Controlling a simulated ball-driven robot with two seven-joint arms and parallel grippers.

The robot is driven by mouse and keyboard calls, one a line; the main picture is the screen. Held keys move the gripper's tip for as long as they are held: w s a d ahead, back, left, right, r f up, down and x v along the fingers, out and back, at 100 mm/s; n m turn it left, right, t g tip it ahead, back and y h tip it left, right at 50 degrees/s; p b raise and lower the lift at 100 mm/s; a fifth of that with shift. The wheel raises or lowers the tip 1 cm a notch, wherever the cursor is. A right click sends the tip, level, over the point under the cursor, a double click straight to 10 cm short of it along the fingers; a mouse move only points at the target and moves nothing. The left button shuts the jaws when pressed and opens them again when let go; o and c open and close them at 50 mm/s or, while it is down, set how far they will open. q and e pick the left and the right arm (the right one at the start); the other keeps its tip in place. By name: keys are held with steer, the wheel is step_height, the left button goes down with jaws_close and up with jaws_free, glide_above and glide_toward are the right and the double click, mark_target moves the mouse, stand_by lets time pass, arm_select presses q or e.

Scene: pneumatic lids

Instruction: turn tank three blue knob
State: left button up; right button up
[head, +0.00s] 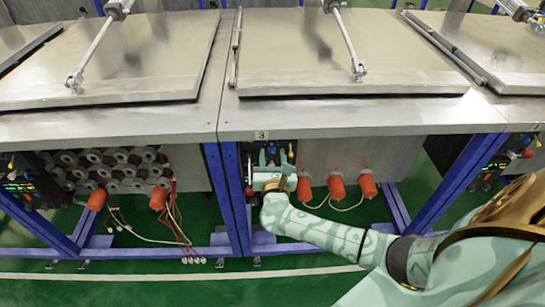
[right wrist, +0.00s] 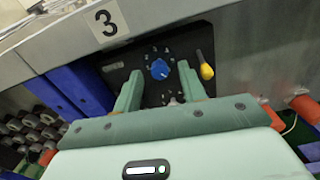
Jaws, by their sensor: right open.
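The blue knob (right wrist: 160,69) sits on a black control panel (right wrist: 120,72) under a label with the number 3 (right wrist: 109,20). In the head view the knob (head: 271,151) is small, just above my right gripper (head: 268,168). In the right wrist view, my right gripper (right wrist: 159,77) is open, with its two pale green fingers apart. The knob shows in the gap between the fingertips, near their far ends. I cannot tell whether either finger touches it. The lower part of the panel is hidden behind the gripper. My left gripper is not in view.
A yellow-handled lever (right wrist: 205,66) is close to the right finger. A red button (head: 249,191) is left of the gripper in the head view. Orange cylinders (head: 336,188) hang to the right. Blue frame legs (head: 228,190) stand left; the metal tank lid (head: 345,60) is above.

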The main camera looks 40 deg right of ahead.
jaws_close()
steer(key=shift+n, duration=0.4)
